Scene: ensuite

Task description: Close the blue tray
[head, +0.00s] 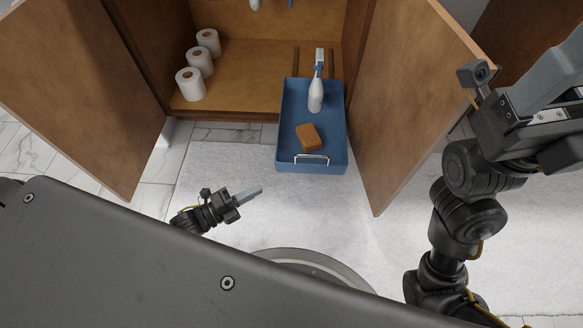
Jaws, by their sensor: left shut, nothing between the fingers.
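The blue tray (336,140) is slid out on rails from the wooden cabinet, its front part over the pale rug. A white spray bottle with a blue head (315,95) stands in it, and a brown block like a sponge (308,137) lies near its front. A metal handle (311,158) is on the tray's front end. My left gripper (256,191) is shut and empty, in front of the tray and to its left, apart from it. My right gripper (551,76) is at the far right, beyond the right door; its fingertips run toward the picture edge and their opening is unclear.
Both cabinet doors stand open: the left door (78,85) and the right door (402,95), which is close to the tray's right side. Several white paper rolls (190,84) stand on the cabinet floor (245,80) at left. The rug (225,165) between the doors is clear.

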